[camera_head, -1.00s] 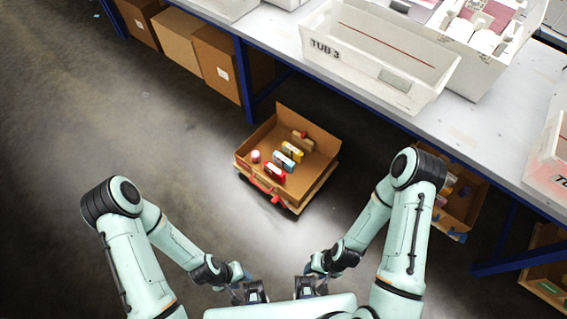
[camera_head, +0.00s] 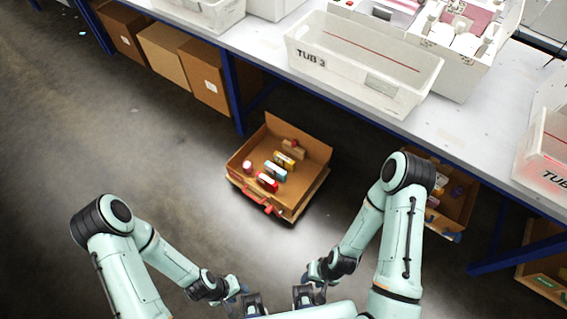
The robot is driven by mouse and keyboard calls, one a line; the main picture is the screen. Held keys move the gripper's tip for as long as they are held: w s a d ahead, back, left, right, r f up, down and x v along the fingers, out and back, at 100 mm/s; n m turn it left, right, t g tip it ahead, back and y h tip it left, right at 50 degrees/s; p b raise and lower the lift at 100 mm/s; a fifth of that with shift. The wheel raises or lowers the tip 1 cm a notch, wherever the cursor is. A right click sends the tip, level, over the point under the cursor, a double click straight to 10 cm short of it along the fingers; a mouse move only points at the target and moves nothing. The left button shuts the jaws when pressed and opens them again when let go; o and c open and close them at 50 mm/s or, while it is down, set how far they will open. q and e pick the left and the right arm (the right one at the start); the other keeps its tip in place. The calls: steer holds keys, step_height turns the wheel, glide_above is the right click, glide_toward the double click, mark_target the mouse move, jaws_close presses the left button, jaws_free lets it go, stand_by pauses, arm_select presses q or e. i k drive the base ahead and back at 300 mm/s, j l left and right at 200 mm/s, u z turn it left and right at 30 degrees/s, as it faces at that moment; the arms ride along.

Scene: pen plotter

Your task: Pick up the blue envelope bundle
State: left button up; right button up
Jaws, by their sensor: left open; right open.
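An open cardboard box (camera_head: 312,150) sits on the floor near the middle of the head view and holds several small coloured items. One is a small blue-and-white item (camera_head: 275,171) between a yellow one and a red one. It is too small to tell whether it is the blue envelope bundle, and no other blue bundle is clear. My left gripper (camera_head: 253,303) is open and empty at the bottom of the view. My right gripper (camera_head: 303,297) is open and empty just right of it. Both are well apart from the box.
A long white table (camera_head: 455,125) with blue legs carries white tubs, including TUB 3 (camera_head: 350,72). Brown boxes (camera_head: 197,75) stand under it at the left. Another open box (camera_head: 452,205) is under it at the right. The floor (camera_head: 110,150) at left is clear.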

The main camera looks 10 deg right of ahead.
mark_target(278, 172)
steer(key=i+j, duration=0.3)
steer(key=i+j+u, duration=0.15)
steer(key=i, duration=0.35)
steer(key=i+j, duration=0.35)
steer(key=i+u, duration=0.05)
steer(key=i, duration=0.05)
